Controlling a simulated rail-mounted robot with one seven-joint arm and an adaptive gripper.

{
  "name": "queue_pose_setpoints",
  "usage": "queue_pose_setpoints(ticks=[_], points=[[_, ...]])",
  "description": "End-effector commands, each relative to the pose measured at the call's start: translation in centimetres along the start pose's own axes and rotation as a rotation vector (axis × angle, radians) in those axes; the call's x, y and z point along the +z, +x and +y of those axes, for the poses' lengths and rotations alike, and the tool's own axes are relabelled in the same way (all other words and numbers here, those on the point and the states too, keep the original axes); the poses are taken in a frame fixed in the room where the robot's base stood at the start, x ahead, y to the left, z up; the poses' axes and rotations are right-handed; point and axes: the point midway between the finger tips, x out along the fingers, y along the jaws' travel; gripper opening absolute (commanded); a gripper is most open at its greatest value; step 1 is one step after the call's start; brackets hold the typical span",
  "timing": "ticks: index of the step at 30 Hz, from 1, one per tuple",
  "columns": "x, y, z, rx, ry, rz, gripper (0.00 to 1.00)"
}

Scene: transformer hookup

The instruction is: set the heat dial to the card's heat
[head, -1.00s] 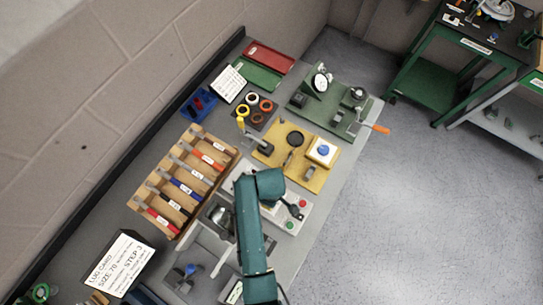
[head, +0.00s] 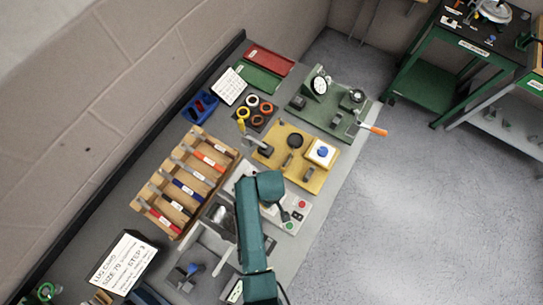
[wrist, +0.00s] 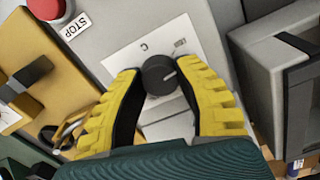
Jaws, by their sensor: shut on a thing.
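The heat dial (wrist: 159,75) is a round black knob with a pale pointer line on a white plate, seen in the wrist view. The pointer line lies toward the right of the knob; the plate's lettering is too small to read fully. My gripper (wrist: 160,82), with yellow ribbed fingers, is shut on the dial from both sides. In the head view my arm hides the dial and fingertips. The white lug card (head: 122,262) stands at the lower left in the head view, reading "LUG CARD", "SIZE: 70" and "STEP 3"; its smaller line is not legible.
A red STOP button (wrist: 46,8) is at the upper left of the wrist view. A grey box (wrist: 270,70) stands close on the right. In the head view, a wooden rack (head: 185,182) lies left of my arm and a yellow fixture (head: 270,158) lies beyond it.

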Motion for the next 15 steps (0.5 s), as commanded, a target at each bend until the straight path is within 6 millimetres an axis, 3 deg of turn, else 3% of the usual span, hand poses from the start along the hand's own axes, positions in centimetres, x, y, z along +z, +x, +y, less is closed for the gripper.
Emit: queue_pose_setpoints(ticks=[15], points=[[0.16, 0.18, -0.17, -0.004, 0.489, -0.003, 0.0]])
